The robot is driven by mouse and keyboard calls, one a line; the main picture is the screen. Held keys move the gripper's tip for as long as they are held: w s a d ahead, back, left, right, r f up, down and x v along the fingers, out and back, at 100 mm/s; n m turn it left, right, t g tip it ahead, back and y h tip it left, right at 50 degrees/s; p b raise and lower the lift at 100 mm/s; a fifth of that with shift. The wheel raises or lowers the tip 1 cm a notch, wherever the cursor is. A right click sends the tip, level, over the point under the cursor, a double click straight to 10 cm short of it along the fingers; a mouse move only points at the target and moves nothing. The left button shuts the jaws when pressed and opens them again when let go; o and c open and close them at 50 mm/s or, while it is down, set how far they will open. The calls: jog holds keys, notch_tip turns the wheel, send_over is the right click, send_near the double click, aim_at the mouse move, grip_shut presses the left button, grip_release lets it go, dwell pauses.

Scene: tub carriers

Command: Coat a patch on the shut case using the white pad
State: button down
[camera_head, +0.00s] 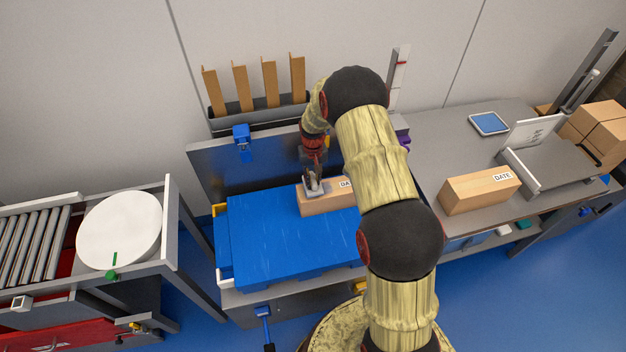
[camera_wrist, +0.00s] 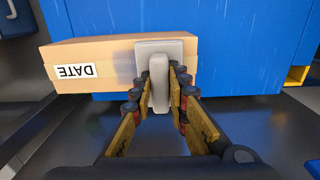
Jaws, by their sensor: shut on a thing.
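My gripper (camera_head: 313,186) is shut on a white pad (camera_wrist: 159,82) by its upright grip; the pad also shows in the head view (camera_head: 316,189). The pad's flat part is at the top of a shut cardboard case (camera_head: 330,202), near the end away from its DATE label. Whether it touches the case I cannot tell. The case shows in the wrist view (camera_wrist: 100,52) too, with the label upside down. It appears to lie on a big blue surface (camera_head: 280,245) along its back edge. My arm hides the case's right end in the head view.
A second cardboard case (camera_head: 480,190) with a DATE label lies on the grey bench at right, beside a scale-like tray (camera_head: 560,165). A round white disc (camera_head: 118,230) and a roller conveyor (camera_head: 35,245) stand at left. Upright cardboard strips (camera_head: 270,84) stand behind.

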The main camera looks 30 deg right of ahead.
jog(key=shift+f+b, duration=0.5)
jog(key=shift+f, duration=0.5)
dwell(0.4)
jog(key=shift+s+d+r, duration=0.1)
jog(key=shift+s+d, duration=0.1)
jog(key=shift+d, duration=0.75)
jog(key=shift+s+d, duration=0.2)
jog(key=shift+d, duration=0.75)
jog(key=shift+s+d, duration=0.2)
jog(key=shift+d, duration=0.75)
jog(key=shift+s+d, duration=0.15)
jog(key=shift+d, duration=0.8)
jog(key=shift+a, duration=0.1)
jog(key=shift+w+a+p, duration=0.15)
jog(key=shift+w+a, duration=0.1)
jog(key=shift+a, duration=1)
jog(key=shift+w+a+p, duration=0.15)
jog(key=shift+w+a, duration=0.1)
jog(key=shift+a, duration=1)
jog(key=shift+w+a+p, duration=0.15)
jog(key=shift+w+a, duration=0.1)
jog(key=shift+a, duration=1)
